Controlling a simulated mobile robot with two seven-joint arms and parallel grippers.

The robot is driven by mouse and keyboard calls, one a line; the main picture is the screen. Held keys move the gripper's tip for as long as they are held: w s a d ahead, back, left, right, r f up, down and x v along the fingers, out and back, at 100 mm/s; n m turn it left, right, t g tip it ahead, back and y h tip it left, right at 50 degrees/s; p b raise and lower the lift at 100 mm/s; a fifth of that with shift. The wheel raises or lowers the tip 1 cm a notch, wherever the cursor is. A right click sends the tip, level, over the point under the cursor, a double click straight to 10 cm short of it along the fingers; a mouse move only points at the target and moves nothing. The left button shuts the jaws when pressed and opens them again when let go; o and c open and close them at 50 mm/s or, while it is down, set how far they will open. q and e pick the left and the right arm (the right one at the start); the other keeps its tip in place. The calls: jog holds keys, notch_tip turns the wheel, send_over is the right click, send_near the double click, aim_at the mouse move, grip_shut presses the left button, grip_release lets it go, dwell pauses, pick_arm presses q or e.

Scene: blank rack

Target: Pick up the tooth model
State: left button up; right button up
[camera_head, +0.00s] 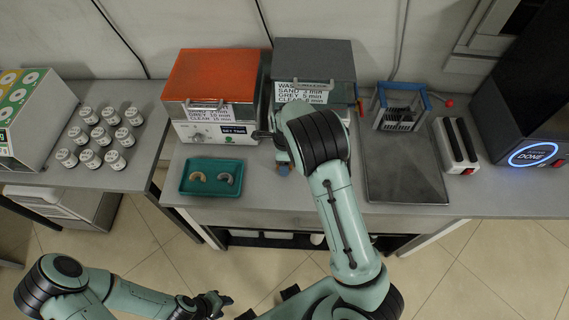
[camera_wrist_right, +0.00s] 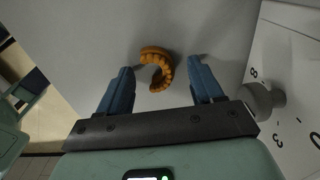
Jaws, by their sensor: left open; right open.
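An orange, horseshoe-shaped tooth model (camera_wrist_right: 155,68) lies on the grey surface in the right wrist view. My right gripper (camera_wrist_right: 160,84) is open, with one blue finger on each side of it; the model sits around and just beyond the fingertips, and I see no grip on it. In the head view my right arm reaches over the bench and largely hides this gripper. A beige tooth model (camera_head: 197,176) and a grey one (camera_head: 225,178) lie in a teal tray (camera_head: 211,192). My left gripper (camera_head: 216,303) is open and empty, low in front of the bench.
An orange-lidded machine (camera_head: 212,75) and a grey-lidded one (camera_head: 313,60) stand behind the tray and my right arm. A metal plate (camera_head: 404,168), a wire basket (camera_head: 399,117) and a dark machine (camera_head: 525,90) are at right. Several jars (camera_head: 90,160) stand at left.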

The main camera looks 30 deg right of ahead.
jog(key=c, duration=1.1)
jog(key=shift+r, duration=0.15)
pick_arm(q)
jog(key=shift+w+r+p, duration=1.1)
jog(key=shift+w+r, duration=0.25)
jog(key=shift+r, duration=0.1)
pick_arm(e)
notch_tip(320, 180, up, 20)
